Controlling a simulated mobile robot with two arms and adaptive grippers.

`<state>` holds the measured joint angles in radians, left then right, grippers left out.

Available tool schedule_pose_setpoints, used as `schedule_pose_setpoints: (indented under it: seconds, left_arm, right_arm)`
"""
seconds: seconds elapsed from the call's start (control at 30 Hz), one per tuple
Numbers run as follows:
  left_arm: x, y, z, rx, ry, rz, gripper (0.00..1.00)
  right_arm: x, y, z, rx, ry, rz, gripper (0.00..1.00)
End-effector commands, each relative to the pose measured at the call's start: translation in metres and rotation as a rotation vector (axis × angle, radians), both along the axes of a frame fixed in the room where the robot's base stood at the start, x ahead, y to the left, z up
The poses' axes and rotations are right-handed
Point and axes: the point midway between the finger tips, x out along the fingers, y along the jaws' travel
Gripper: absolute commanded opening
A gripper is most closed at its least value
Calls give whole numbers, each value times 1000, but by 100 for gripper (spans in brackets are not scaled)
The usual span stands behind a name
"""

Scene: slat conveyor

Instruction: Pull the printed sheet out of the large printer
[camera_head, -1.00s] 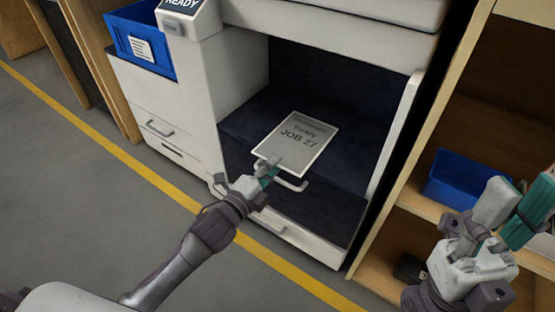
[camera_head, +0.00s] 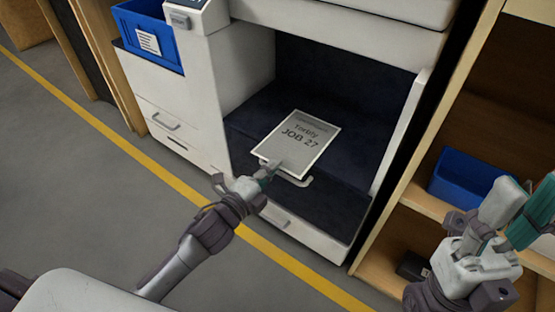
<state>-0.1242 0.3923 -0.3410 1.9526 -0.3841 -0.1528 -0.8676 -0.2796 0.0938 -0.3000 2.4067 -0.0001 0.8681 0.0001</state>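The printed sheet (camera_head: 304,138), a pale grey page reading "JOB 27", lies in the dark output bay of the large white printer (camera_head: 240,75). My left gripper (camera_head: 272,168) is at the sheet's near edge, its fingertips overlapping that edge in the picture. The fingers look close together, but whether they grip the paper cannot be made out. My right gripper (camera_head: 520,205) is at the right, in front of the shelf and away from the sheet. Its teal-padded fingers are spread apart and nothing shows between them.
A blue bin (camera_head: 150,36) with a label stands left of the printer. A wooden shelf (camera_head: 425,200) at the right holds another blue bin (camera_head: 465,178) and a small dark object (camera_head: 412,267). Grey floor with a yellow line (camera_head: 190,195) is clear in front.

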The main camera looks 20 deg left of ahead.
Motion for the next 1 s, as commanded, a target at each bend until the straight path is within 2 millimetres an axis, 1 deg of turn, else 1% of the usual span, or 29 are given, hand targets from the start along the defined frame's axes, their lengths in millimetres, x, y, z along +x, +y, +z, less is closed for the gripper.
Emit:
schedule_pose_setpoints:
  seconds: [0.03,0.43,1.0]
  left_arm:
    - [-5,1,0,0,2,-1,0]
    - [-35,13,0,1,2,0,0]
    - [-78,28,0,-1,1,-1,0]
  right_arm:
    - [0,0,0,0,9,-1,40]
    - [-2,-1,-8,1,42,1,40]
    - [-3,-1,-6,1,56,2,40]
